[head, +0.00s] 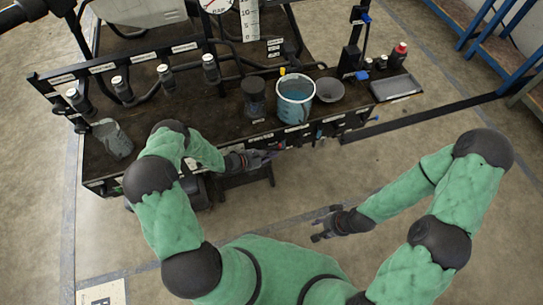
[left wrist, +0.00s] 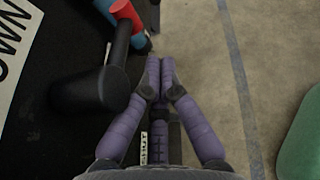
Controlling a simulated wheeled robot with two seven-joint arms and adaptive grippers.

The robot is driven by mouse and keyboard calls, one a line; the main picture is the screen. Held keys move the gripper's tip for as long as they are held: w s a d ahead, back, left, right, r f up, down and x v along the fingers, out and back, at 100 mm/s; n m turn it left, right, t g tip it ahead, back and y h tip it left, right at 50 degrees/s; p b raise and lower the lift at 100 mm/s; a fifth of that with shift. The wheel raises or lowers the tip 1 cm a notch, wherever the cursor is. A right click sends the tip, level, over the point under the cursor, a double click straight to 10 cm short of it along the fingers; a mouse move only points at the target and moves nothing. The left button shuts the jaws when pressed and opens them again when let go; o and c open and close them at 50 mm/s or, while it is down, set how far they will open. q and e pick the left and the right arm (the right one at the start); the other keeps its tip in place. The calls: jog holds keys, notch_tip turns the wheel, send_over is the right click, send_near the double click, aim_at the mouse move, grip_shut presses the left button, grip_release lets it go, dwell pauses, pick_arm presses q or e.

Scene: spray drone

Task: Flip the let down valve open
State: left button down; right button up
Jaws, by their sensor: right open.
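My left gripper (head: 272,154) is at the front edge of the black bench in the head view. In the left wrist view its purple fingers (left wrist: 160,66) are drawn together at the tips, with nothing visible between them. Left of the fingers is a black knob-ended handle (left wrist: 105,85), apart from them. A red and blue part (left wrist: 122,14) sits beyond it. A white label ending in "OWN" (left wrist: 12,50) lies at the left; I cannot tell for sure which part is the let down valve. A "SHUT" label (left wrist: 143,148) is partly hidden by the fingers. My right gripper (head: 323,225) is open and empty over the floor.
The bench (head: 222,104) carries a pail of blue liquid (head: 295,98), a dark cup (head: 254,98), a grey bowl (head: 329,90) and a clear jug (head: 113,139). Several capped bottles stand along its rack. Floor in front is largely clear.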

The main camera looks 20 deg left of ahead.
pick_arm(q)
jog(key=s+a+f, duration=0.7)
jog(key=f, duration=0.1)
jog(key=shift+s+f+b, duration=0.25)
jog(key=shift+f+b, duration=0.05)
jog(key=shift+b, duration=0.05)
jog(key=shift+d, duration=0.1)
